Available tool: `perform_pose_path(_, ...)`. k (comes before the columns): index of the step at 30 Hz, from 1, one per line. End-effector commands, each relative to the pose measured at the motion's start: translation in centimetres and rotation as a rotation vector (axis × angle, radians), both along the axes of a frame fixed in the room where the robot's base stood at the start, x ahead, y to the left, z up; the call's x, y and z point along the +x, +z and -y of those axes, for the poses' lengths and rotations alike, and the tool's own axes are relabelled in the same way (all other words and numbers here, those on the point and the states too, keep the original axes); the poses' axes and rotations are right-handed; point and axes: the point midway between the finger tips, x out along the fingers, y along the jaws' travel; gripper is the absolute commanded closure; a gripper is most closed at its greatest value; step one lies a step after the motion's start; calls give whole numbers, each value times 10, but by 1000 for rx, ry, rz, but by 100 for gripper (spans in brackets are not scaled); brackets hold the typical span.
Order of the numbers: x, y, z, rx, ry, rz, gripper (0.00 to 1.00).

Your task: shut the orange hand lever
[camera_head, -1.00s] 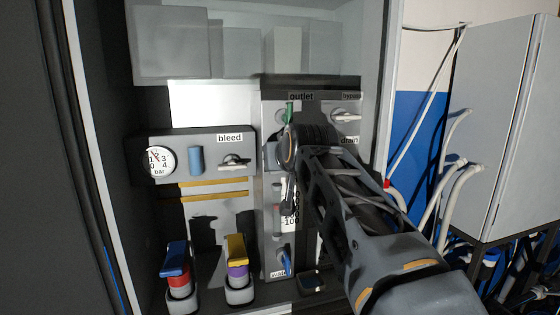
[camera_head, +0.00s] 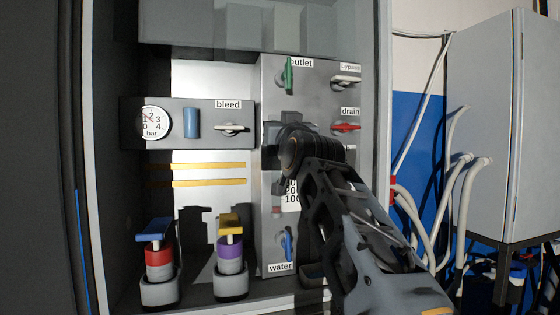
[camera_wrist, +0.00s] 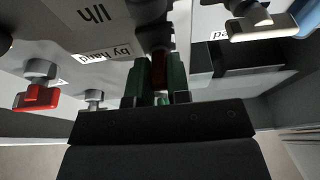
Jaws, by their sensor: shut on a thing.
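In the wrist view, a dark orange hand lever (camera_wrist: 159,70) points out from the panel toward the camera. It sits between the two green fingers of my gripper (camera_wrist: 158,88), which are shut on it. A "by hand" label (camera_wrist: 105,52), upside down in this view, is next to it. In the head view, my wrist and forearm cover the lever and the fingers. The lever's exact angle cannot be told there.
On the grey panel, the green outlet lever (camera_head: 289,75), white bypass lever (camera_head: 346,80), red drain lever (camera_head: 346,127) and blue water lever (camera_head: 287,245) surround my arm. A bleed lever (camera_head: 232,128) and gauge (camera_head: 156,122) are left.

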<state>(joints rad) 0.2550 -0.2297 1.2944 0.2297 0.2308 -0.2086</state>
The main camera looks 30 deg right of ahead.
Motion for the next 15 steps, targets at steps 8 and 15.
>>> perform_pose_path(8,3,-14,0,-28,0,135,100)
perform_pose_path(15,3,-12,0,-39,1,191,100)
